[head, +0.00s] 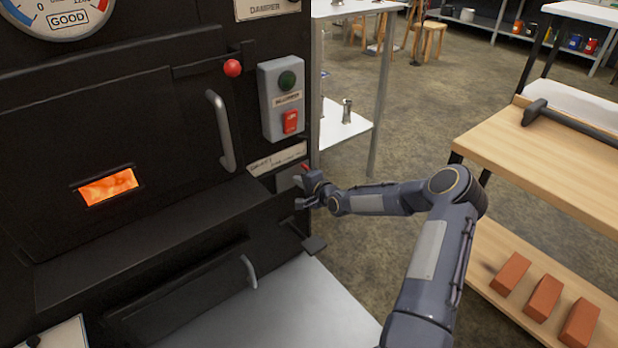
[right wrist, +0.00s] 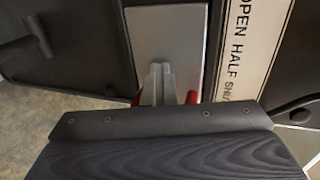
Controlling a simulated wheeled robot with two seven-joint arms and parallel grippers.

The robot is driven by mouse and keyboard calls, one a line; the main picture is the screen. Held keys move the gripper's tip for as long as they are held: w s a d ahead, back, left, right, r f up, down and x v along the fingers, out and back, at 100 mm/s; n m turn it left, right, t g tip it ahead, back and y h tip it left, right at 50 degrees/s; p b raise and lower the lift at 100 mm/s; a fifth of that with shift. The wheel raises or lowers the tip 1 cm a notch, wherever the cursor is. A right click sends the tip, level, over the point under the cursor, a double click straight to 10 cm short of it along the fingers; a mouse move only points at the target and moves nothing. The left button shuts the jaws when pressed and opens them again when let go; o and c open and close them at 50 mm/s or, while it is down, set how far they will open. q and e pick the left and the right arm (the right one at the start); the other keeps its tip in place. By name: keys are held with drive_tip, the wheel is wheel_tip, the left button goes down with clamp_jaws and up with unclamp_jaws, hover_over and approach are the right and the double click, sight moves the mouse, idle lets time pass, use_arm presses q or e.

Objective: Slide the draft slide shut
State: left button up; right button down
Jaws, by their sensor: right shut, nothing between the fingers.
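The draft slide (head: 286,180) is a small grey metal plate low on the right of the black evaporator front, under a white label strip (head: 278,158). In the right wrist view the plate (right wrist: 165,40) stands beside the strip, which reads OPEN, HALF and SHUT (right wrist: 252,50). My right gripper (head: 303,190) is at the plate's right side in the head view. Its fingers (right wrist: 157,85) are shut and empty in front of the plate. Red parts (right wrist: 191,97) show on both sides of the fingers, mostly hidden; I cannot tell whether the fingers touch them. My left gripper is out of view.
A switch box (head: 283,98) with green and red buttons is above the slide. The fire door (head: 110,150) has a bar handle (head: 220,130). A wooden bench (head: 550,160) with a hammer, and bricks (head: 543,297) on its lower shelf, stands right of my arm.

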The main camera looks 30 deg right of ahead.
drive_tip(key=shift+a+r, duration=0.15)
drive_tip(key=shift+a, duration=0.6)
drive_tip(key=f+p+v, duration=0.1)
drive_tip(key=p+v, duration=0.2)
drive_tip(key=v, duration=0.6)
drive_tip(key=shift+s, duration=0.2)
drive_tip(key=shift+d, duration=0.1)
